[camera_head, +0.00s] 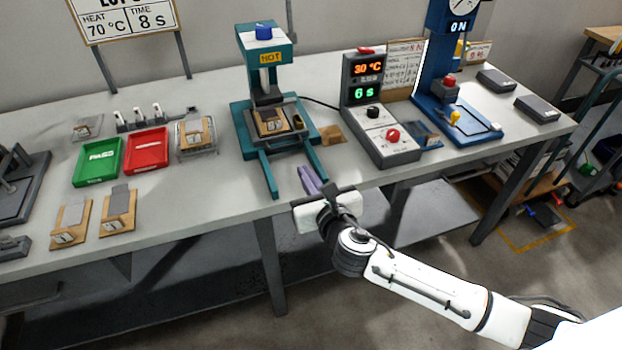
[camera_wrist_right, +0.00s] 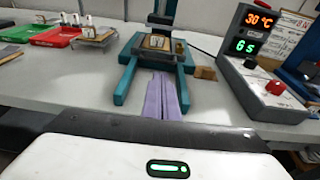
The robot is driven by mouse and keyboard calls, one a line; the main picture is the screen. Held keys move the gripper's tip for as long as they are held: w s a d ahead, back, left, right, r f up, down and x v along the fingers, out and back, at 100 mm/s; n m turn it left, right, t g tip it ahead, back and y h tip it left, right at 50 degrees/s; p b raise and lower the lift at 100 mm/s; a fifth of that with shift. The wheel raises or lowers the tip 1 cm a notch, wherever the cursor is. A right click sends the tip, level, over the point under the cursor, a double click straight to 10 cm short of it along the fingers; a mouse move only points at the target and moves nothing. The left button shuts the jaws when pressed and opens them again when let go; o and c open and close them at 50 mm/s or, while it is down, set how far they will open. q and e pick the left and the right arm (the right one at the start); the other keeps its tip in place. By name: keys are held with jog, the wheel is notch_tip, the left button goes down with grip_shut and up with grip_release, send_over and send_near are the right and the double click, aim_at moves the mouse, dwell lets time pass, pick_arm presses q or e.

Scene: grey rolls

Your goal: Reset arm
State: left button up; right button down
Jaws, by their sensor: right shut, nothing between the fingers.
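My right gripper (camera_head: 311,181) is shut and empty, at the front edge of the table, in front of the teal press (camera_head: 266,85). Its purple fingers (camera_wrist_right: 162,98) lie together in the right wrist view, pointing toward the press between its two front legs. The press has a blue knob and a "HOT" label, and a brown piece with a label (camera_head: 270,122) sits on its bed. My right arm comes in from the lower right. My left gripper is not in view.
A control box (camera_head: 385,130) reading 30 °C and 6 s stands right of the press; a blue machine (camera_head: 447,85) is farther right. Green (camera_head: 98,162) and red (camera_head: 146,150) trays and two brown boards lie left. The table (camera_head: 200,215) is clear at its front middle.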

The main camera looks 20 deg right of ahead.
jog(key=s+f+m+g, duration=0.2)
jog(key=s+f+m, duration=0.5)
jog(key=s+m, duration=0.3)
jog(key=s+f+m+g+y, duration=0.1)
jog(key=s+f+m+g, duration=0.1)
jog(key=s+f+m, duration=0.4)
jog(key=s+f+m+g, duration=0.3)
jog(key=s+f+m, duration=0.4)
jog(key=s+m, duration=0.7)
jog(key=m, duration=0.4)
jog(key=shift+d+f+y, duration=0.25)
jog(key=shift+f+y, duration=0.1)
jog(key=shift+y, duration=0.05)
